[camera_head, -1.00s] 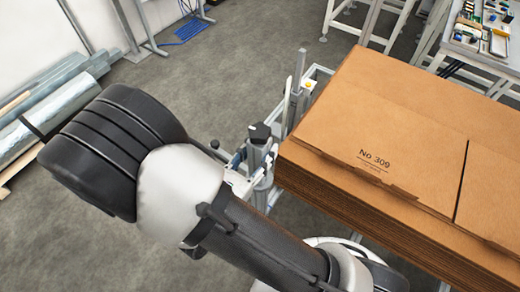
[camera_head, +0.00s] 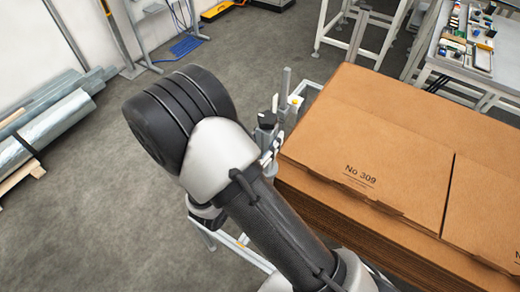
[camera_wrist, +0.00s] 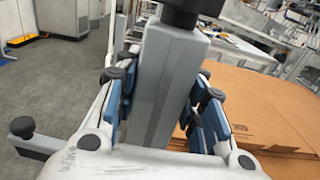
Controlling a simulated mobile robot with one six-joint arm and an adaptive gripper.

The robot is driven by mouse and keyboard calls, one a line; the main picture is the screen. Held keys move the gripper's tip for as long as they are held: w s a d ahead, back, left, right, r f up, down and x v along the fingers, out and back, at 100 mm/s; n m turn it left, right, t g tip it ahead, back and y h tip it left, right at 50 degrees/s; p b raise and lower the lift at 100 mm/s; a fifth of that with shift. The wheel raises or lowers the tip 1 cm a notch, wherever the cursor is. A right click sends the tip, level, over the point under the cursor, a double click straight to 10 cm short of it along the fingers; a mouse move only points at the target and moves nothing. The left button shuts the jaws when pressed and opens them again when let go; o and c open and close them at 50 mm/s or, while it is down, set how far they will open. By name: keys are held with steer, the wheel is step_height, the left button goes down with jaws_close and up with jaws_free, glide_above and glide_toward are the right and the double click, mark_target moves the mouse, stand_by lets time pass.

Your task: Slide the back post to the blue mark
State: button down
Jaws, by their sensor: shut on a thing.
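A grey square post with a black cap (camera_wrist: 172,75) stands upright in the middle of the wrist view. My gripper (camera_wrist: 163,95), with blue pads, is shut on it from both sides. In the head view the black cap of this post (camera_head: 266,119) shows beside the box stack, and my arm covers much of the gripper (camera_head: 268,152). Another thin grey post (camera_head: 285,84) stands just beyond it, near a small yellow button (camera_head: 295,100). I cannot make out a blue mark in either view, nor tell for certain which post is the back one.
A stack of flat cardboard (camera_head: 385,130) marked No 309 stands close to the right of the posts. A pale frame (camera_head: 235,240) runs low beneath my arm. A bench with parts (camera_head: 455,65) is at the upper right. Wrapped rolls (camera_head: 45,125) lie left; grey floor between is clear.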

stand_by(0.3)
steer(key=c, duration=1)
jaws_free()
steer(key=shift+w+d, duration=0.1)
steer(key=v, duration=1.2)
